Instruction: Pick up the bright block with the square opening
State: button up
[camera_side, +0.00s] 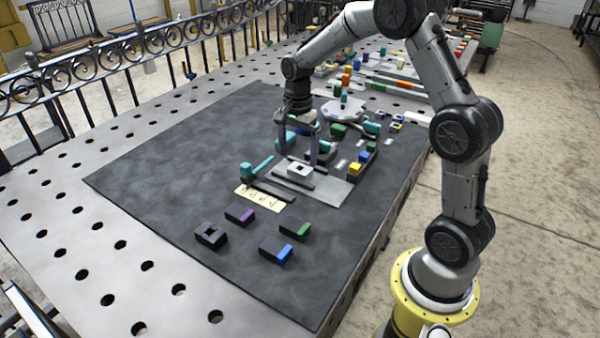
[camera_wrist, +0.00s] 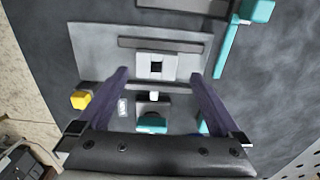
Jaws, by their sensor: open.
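The bright block with the square opening (camera_side: 300,171) is white and lies flat on a light grey plate (camera_side: 335,190). In the wrist view the white block (camera_wrist: 144,66) shows its dark square opening, with a dark bar on its far side. My gripper (camera_side: 297,155) is open and empty, fingers pointing down, close to the block. In the wrist view the purple-grey fingers of my gripper (camera_wrist: 160,76) stand wide apart, with the block ahead between the lines of their tips. I cannot tell the exact height of the tips above the plate.
A dark block with a square opening (camera_side: 210,235) and dark blocks with purple (camera_side: 239,215), green (camera_side: 295,230) and blue (camera_side: 276,250) ends lie at the front. A teal-handled piece (camera_side: 257,168) and a cream marked strip (camera_side: 258,197) lie left of the plate. Coloured blocks crowd the right and back.

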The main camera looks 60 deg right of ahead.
aim_at(300, 166)
jog(key=f, duration=0.5)
jog(key=shift+s, duration=0.25)
jog(key=shift+r, duration=0.2)
grip_shut()
